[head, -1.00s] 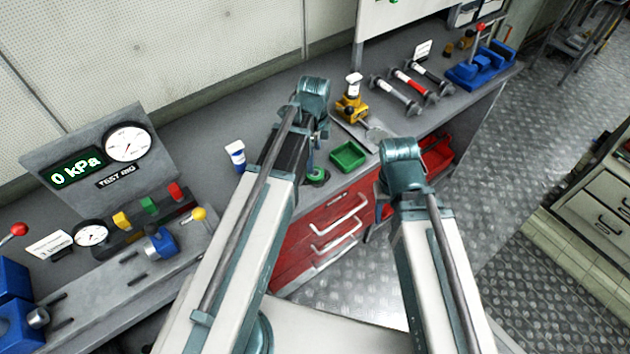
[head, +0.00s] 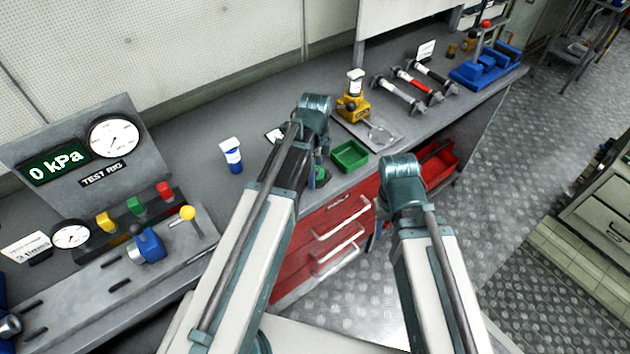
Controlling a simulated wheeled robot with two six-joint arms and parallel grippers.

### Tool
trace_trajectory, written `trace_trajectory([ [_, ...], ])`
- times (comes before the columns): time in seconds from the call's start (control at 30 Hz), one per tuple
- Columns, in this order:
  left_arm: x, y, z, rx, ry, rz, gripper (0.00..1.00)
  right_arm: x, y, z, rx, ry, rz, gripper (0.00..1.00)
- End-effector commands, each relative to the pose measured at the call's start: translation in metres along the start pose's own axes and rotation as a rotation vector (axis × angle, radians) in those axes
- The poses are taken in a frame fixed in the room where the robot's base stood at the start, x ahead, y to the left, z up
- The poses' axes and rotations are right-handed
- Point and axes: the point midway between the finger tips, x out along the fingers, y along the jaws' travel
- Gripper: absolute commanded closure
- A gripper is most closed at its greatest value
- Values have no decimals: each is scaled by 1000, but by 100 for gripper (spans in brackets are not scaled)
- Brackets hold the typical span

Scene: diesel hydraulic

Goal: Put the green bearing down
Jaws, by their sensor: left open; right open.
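A small green round part, which looks like the green bearing (head: 321,173), shows at the bench's front edge, left of the green tray. My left arm partly hides it. My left gripper (head: 318,181) is open beside the green part, with its fingers mostly hidden behind my arm. I cannot tell whether they touch it. My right gripper (head: 376,236) is open and low in front of the red drawers, mostly hidden by its own wrist.
A green tray (head: 350,155) and a red bin (head: 437,163) are to the right. A white and blue bottle (head: 232,156) stands left of my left arm. A yellow fixture (head: 354,101) stands behind the tray. The test rig (head: 85,150) fills the left.

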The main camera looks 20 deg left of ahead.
Motion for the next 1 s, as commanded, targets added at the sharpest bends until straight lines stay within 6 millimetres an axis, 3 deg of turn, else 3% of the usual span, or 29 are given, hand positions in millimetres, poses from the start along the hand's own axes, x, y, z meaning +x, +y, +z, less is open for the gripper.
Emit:
trace_trajectory([
  [0.27, 2, 0, 0, 0, 0, 0, 2, 2, 0, 0, 0, 0, 0, 50],
  [0.8, 2, 0, 0, 0, 0, 0, 99, 2, 0, 0, 0, 0, 0, 50],
  [1.0, 2, 0, 0, 0, 0, 0, 100, 2, 0, 0, 0, 0, 0, 50],
])
